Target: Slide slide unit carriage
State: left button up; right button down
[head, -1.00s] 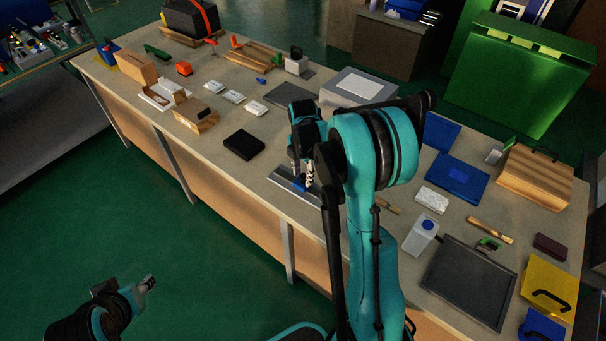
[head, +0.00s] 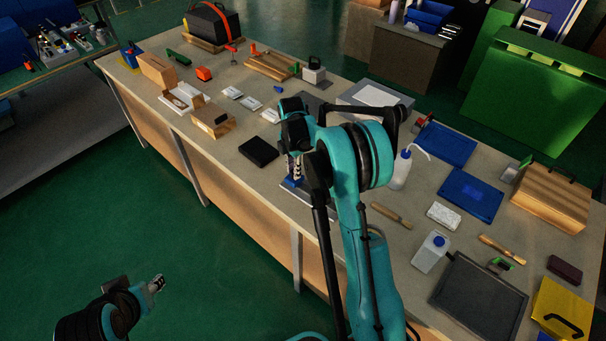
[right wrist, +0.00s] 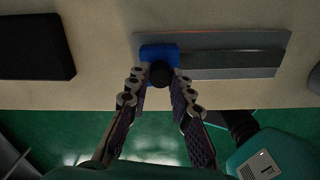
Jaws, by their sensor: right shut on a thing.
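The slide unit is a long grey metal rail (right wrist: 235,58) lying along the bench's front edge. Its small blue carriage (right wrist: 146,52) with a black round knob (right wrist: 161,74) sits at the rail's left end in the right wrist view. My right gripper (right wrist: 160,88) is shut on the knob, a finger on each side. In the head view the right gripper (head: 294,168) is partly hidden by my arm, with the blue carriage (head: 289,184) just below it. My left gripper (head: 156,284) is over the green floor, away from the bench; its finger gap is too small to judge.
A black flat box (head: 258,151) lies left of the slide unit; bare bench separates them. A wash bottle (head: 401,170), a wooden-handled tool (head: 391,215) and a blue tray (head: 470,196) lie to the right. The bench's front edge is close to the rail.

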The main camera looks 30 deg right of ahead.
jog(key=c, duration=1.3)
grip_release()
jog(key=shift+a, duration=0.1)
jog(key=shift+c, duration=0.2)
notch_tip(320, 180, up, 12)
